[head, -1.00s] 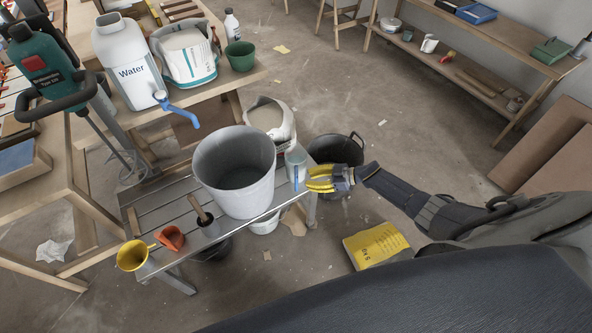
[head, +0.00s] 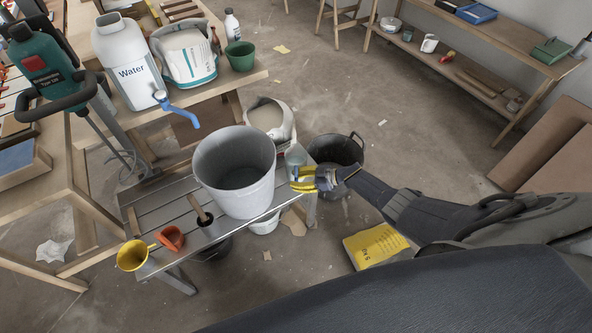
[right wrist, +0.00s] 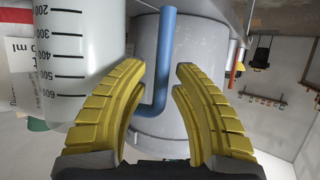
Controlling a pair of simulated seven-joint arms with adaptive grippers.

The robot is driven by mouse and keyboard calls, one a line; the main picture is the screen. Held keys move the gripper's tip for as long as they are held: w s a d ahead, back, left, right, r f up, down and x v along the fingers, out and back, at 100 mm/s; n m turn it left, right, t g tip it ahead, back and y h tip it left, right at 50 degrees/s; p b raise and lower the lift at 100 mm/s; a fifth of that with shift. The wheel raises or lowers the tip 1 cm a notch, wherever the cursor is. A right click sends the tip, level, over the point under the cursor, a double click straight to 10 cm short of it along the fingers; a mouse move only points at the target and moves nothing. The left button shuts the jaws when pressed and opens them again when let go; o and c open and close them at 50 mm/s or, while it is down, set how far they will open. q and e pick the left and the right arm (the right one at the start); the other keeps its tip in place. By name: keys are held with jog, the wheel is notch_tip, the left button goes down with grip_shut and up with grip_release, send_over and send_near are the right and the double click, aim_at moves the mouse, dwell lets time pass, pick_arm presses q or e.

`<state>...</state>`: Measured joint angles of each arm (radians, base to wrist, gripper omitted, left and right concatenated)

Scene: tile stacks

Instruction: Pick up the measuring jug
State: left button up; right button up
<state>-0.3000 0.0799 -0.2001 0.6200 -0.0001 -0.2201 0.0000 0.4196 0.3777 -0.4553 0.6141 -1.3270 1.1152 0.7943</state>
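The measuring jug (head: 296,157) is a clear, pale cup with a blue handle and a printed scale. In the head view it stands at the right end of the slatted metal bench, beside the big grey bucket (head: 235,172). In the right wrist view the jug (right wrist: 75,60) fills the left side, and its blue handle (right wrist: 167,50) runs between the yellow fingers. My right gripper (head: 303,179) is open at the jug's handle, with gaps visible on both sides of it. The right gripper (right wrist: 162,70) appears to hold nothing. My left gripper is out of view.
The bench (head: 155,205) also carries a yellow jug (head: 132,255), an orange scoop (head: 171,239) and a wooden-handled tool (head: 200,209). A black tub (head: 338,150) and an open sack (head: 268,118) stand on the floor behind.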

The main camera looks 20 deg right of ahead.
grip_shut()
dwell(0.6)
